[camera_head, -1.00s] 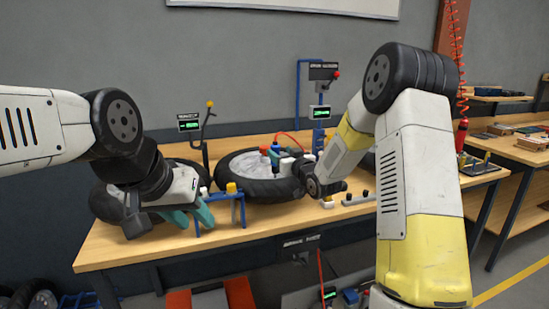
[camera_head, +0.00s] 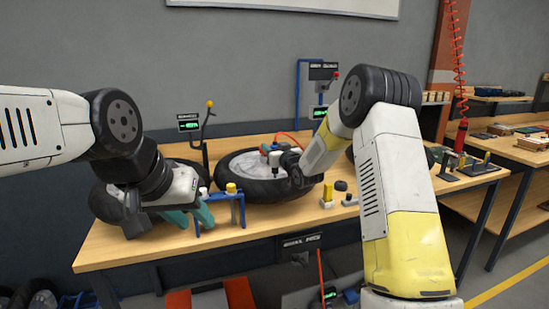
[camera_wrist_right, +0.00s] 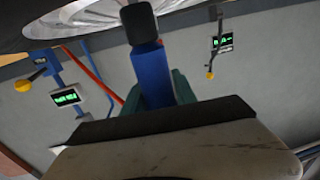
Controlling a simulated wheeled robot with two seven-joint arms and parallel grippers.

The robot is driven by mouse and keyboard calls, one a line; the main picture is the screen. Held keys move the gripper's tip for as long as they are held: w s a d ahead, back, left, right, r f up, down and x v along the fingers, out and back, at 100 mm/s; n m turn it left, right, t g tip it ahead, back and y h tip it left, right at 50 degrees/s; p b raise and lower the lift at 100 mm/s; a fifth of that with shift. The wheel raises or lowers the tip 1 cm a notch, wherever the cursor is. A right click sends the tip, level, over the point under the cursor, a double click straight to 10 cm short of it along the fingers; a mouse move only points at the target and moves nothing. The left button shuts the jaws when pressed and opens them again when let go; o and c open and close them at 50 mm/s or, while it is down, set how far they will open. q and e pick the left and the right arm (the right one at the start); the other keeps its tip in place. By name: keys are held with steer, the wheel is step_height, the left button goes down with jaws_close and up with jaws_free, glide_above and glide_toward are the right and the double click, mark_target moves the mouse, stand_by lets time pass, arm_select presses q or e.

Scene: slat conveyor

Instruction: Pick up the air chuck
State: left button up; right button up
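The air chuck (camera_head: 274,157), a blue-bodied tool with a dark end, stands over the wheel at the middle of the bench. In the right wrist view its blue body (camera_wrist_right: 152,75) and black end rise between teal finger pads. My right gripper (camera_head: 281,163) is at the tool, and its pads (camera_wrist_right: 158,88) sit against both sides of the blue body with no clear gap. The chuck's lower tip is small and hard to make out. My left gripper (camera_head: 192,217) is empty at the bench's left, its teal fingers apart beside a blue stand.
The wheel (camera_head: 240,182) with a black tire lies flat on the bench (camera_head: 150,254). The blue stand (camera_head: 221,210) with a yellow top is at its front. A yellow fixture (camera_head: 327,194) and small dark parts are to the right. A red hose (camera_head: 291,138) runs behind the tool.

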jaws_close()
steer(key=shift+r, duration=0.15)
